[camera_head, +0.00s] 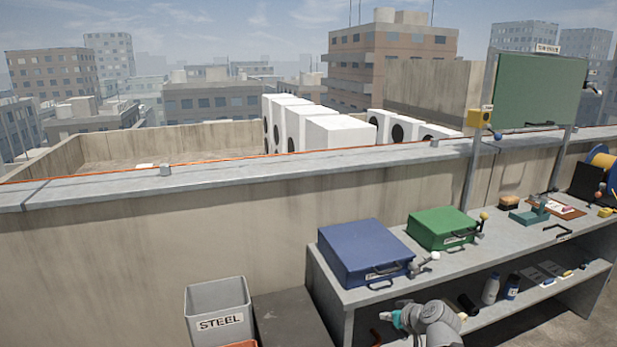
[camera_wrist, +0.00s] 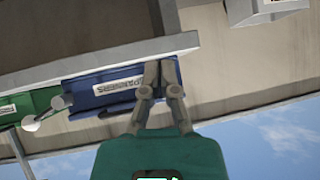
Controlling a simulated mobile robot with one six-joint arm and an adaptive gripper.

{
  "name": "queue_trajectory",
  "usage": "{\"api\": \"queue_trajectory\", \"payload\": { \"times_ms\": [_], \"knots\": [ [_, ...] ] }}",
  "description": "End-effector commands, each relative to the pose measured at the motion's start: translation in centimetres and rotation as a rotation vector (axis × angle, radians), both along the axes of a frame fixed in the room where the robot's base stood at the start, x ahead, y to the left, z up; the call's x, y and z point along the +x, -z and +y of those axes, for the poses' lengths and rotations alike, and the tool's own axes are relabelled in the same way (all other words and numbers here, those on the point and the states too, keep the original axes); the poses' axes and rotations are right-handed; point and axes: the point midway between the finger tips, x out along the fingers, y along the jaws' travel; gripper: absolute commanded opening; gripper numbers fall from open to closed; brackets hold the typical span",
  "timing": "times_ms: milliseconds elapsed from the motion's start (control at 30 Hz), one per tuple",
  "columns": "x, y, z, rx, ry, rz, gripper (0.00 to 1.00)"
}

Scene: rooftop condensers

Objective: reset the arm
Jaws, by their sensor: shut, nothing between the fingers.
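My gripper (camera_wrist: 160,68) is shut and empty in the wrist view, its two grey fingers together in front of its teal body. That view is upside down. The fingertips overlap the blue case (camera_wrist: 95,92) in the picture; I cannot tell the gap between them. In the head view my arm's wrist with its teal part (camera_head: 397,321) shows low at the front of the bench, below the blue case (camera_head: 362,250); the fingers are hard to make out there.
A green case (camera_head: 440,228) sits beside the blue one on the grey bench (camera_head: 375,290). A grey bin labelled STEEL (camera_head: 218,300) stands left of the bench. Bottles (camera_head: 491,290) are on the lower shelf. A parapet wall (camera_head: 150,240) runs behind.

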Motion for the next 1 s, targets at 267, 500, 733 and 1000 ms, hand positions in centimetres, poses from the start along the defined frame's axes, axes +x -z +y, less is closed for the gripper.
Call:
{"api": "queue_trajectory", "payload": {
  "times_ms": [267,500,733,1000],
  "knots": [
    [-5.0,5.0,4.4,-0.092,0.018,0.441,0.00],
    [-8.2,6.7,5.0,-0.201,0.132,0.678,0.00],
    [-10.3,7.2,4.9,-0.290,0.242,0.807,0.00],
    [-11.2,5.6,4.7,-0.334,0.306,0.859,0.00]
  ]
}}
